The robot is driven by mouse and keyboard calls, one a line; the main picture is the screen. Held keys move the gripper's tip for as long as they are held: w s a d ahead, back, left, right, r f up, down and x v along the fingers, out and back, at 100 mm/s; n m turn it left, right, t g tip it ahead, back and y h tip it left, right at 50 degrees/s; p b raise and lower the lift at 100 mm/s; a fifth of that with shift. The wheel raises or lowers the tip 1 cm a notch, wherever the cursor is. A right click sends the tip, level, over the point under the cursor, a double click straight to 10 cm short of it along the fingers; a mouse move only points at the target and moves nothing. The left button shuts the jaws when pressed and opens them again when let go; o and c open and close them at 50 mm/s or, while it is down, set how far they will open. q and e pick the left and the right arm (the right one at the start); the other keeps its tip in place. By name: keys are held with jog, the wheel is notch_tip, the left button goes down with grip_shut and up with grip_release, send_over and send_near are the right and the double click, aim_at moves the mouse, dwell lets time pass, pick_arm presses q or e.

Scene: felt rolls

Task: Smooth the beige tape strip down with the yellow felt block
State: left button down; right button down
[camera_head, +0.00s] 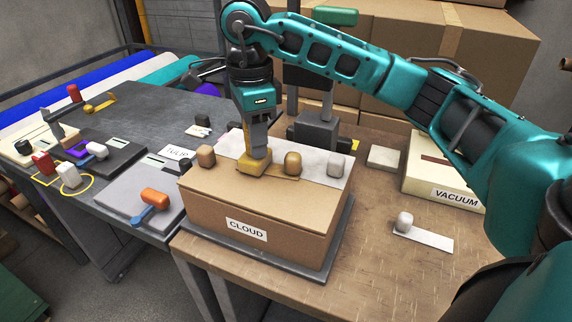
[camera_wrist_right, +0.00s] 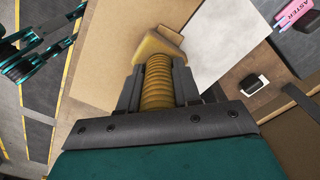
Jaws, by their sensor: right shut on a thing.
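My right gripper (camera_head: 258,148) points straight down over the top of the cardboard box labelled CLOUD (camera_head: 205,218). It is shut on the yellow felt block (camera_head: 252,167), gripping its upper part. The block's broad foot is at the box top, on or just above the tape strip; I cannot tell which. A short tan-beige piece of the tape strip (camera_head: 285,178) shows to the right of the block; the rest is hidden. In the right wrist view the yellow block (camera_wrist_right: 158,85) sits between the fingers, its ribbed neck towards me. My left gripper is not seen.
A tan knob (camera_head: 206,156), a golden knob (camera_head: 292,163) and a whitish knob (camera_head: 335,164) stand on the box close around the gripper. A white sheet (camera_head: 315,160) covers the rear top. A VACUUM box (camera_head: 432,180) and a white-knobbed strip (camera_head: 430,238) lie right.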

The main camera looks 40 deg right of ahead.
aim_at(271, 167)
jog(key=shift+s+d+f, duration=0.1)
jog(key=shift+s+d, duration=0.15)
jog(key=shift+s+d, duration=0.75)
jog(key=shift+s, duration=0.1)
jog(key=shift+w+r, duration=0.1)
jog(key=shift+r, duration=0.2)
notch_tip(271, 167, up, 6)
jog(key=p, duration=0.4)
jog(key=shift+f, duration=0.1)
dwell(0.4)
